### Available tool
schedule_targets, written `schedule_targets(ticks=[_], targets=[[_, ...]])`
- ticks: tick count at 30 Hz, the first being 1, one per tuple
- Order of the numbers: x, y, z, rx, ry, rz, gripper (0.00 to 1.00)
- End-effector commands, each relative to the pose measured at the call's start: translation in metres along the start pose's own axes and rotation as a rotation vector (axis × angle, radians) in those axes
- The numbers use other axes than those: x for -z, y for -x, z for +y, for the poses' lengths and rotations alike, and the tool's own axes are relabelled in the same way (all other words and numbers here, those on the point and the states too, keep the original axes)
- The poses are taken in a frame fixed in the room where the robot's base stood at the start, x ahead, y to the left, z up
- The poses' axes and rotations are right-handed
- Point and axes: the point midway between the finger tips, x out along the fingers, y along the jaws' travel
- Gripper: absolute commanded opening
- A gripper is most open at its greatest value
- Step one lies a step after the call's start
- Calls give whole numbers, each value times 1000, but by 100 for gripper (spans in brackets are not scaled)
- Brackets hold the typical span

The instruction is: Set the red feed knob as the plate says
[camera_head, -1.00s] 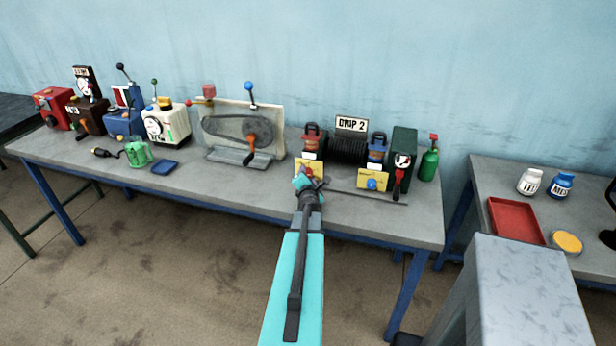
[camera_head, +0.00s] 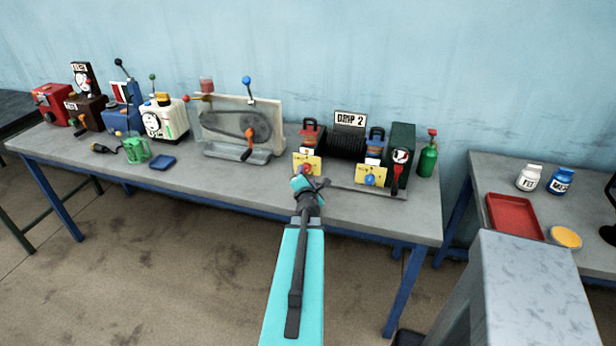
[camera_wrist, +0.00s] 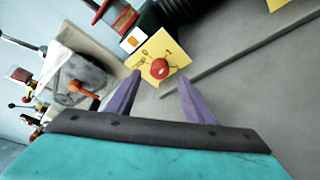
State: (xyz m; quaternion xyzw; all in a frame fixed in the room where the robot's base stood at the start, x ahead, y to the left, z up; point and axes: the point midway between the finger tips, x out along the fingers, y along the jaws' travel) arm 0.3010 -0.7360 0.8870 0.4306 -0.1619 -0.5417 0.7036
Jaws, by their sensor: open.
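The red feed knob (camera_wrist: 159,69) sits on a yellow card with dark marks (camera_wrist: 178,58) in the wrist view. In the head view the knob (camera_head: 306,170) shows just beyond my gripper, low on the yellow card (camera_head: 314,160) below the left red-topped oiler (camera_head: 311,137). The plate reading "DRIP 2" (camera_head: 350,119) stands upright behind, between the two oilers. My gripper (camera_wrist: 160,95) is open, its two purple fingers pointing toward the knob, one on each side in the picture. The fingers look short of the knob, with nothing between them.
A blue knob (camera_head: 370,179) is on a second yellow card to the right, below the blue-topped oiler (camera_head: 375,143). A thin grey strip (camera_head: 365,192) runs along the bench in front. A belt machine with an orange crank (camera_head: 249,142) stands to the left.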

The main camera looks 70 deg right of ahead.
Motion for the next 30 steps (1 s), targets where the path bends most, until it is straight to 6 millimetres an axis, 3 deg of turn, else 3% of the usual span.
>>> schedule_targets(ticks=[12, 30], targets=[[10, 26, 9, -8, 3, 8, 48], [9, 29, 13, -9, 3, 9, 48]])
